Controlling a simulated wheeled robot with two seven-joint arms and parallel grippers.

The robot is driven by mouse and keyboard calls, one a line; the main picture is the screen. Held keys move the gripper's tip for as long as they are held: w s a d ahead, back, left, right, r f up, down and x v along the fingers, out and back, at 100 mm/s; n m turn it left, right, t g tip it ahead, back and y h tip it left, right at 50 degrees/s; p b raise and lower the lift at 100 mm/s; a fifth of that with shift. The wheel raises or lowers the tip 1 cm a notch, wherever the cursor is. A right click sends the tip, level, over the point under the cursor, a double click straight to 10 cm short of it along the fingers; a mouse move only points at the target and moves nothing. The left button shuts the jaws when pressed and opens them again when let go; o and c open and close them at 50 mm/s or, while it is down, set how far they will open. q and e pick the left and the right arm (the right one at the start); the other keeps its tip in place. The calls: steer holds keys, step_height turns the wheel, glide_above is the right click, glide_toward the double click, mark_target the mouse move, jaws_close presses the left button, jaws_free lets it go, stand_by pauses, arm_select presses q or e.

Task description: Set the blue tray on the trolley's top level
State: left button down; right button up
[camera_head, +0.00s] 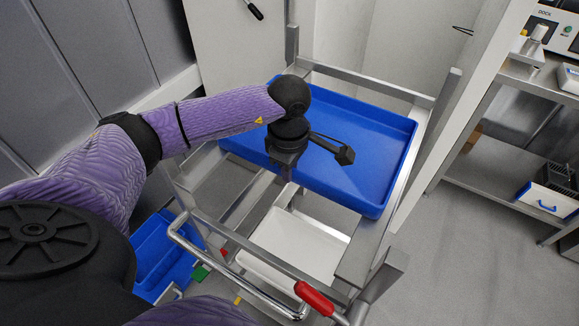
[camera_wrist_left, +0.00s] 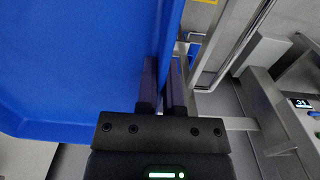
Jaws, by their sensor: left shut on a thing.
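The blue tray (camera_head: 372,150) is at the trolley's top level, between its metal posts. Its right side lies close along the right rail; I cannot tell whether its whole base rests on the frame. My left gripper (camera_head: 284,168) is shut on the tray's near rim, with the wrist above it. In the left wrist view the tray (camera_wrist_left: 75,65) fills the left side, and its wall runs between the gripper's two fingers (camera_wrist_left: 165,88). The trolley (camera_head: 378,272) is a metal frame with a push bar at the front. My right gripper is out of view.
A white tray (camera_head: 290,243) lies on a lower trolley level. A blue container (camera_head: 160,250) stands at the lower left. A red-gripped lever (camera_head: 314,298) sits at the trolley's front. A metal shelf unit (camera_head: 497,170) stands right, with clear floor (camera_head: 460,255) before it.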

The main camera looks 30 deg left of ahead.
arm_select(q)
steer(key=c, duration=0.7)
jaws_free()
step_height(320, 180, up, 16)
steer(key=p, duration=1.1)
steer(key=shift+p, duration=0.4)
steer(key=shift+s, duration=0.1)
